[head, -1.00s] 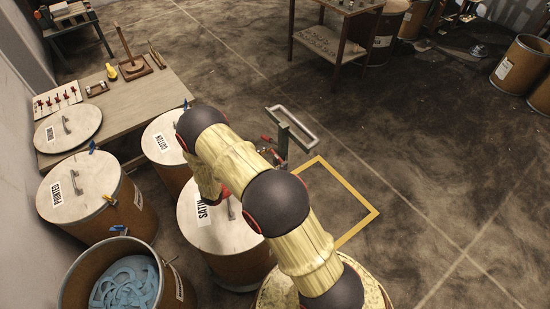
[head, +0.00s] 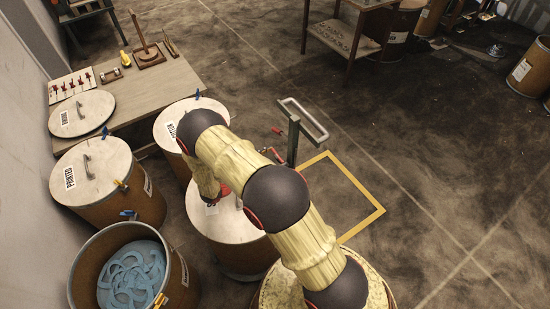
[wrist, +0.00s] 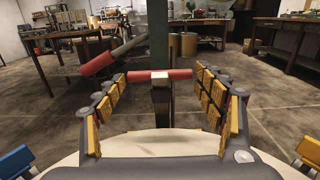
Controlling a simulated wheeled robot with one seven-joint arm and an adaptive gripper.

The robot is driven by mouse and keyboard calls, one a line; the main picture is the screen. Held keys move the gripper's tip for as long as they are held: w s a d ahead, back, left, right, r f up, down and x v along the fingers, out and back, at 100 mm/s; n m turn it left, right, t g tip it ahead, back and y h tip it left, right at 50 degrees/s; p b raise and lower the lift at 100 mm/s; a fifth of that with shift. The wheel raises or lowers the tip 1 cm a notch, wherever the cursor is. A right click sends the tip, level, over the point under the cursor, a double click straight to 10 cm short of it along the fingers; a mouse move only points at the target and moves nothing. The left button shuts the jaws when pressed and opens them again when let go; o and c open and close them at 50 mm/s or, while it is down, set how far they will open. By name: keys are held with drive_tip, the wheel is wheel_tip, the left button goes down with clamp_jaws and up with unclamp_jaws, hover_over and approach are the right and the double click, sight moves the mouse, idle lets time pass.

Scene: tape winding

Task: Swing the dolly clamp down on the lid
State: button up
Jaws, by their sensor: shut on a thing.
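The dolly's dark upright post (head: 293,143) with its pale loop handle (head: 304,117) stands beyond a drum with a round pale lid (head: 222,226). In the wrist view, the post (wrist: 157,35) rises straight ahead and the lid (wrist: 150,146) lies just below my gripper. The clamp's red crossbar (wrist: 181,75), with a metal middle, lies across between my fingers in front of the post. My gripper (wrist: 162,88) is shut on the clamp handle; the finger contact is hard to see. In the head view my arm hides my gripper and part of the lid.
More lidded drums stand left, including the PRINTED lid (head: 90,172), beside an open drum of blue material (head: 132,278). A workbench (head: 150,88) is at the back left.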

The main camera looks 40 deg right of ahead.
drive_tip(key=shift+s+f, duration=0.15)
drive_tip(key=shift+f, duration=0.15)
drive_tip(key=o, duration=1.7)
drive_tip(key=shift+d+r, duration=0.1)
drive_tip(key=shift+r, duration=0.05)
drive_tip(key=a, duration=0.8)
drive_tip(key=w+a, duration=0.1)
drive_tip(key=a, duration=0.3)
drive_tip(key=shift+r, duration=0.1)
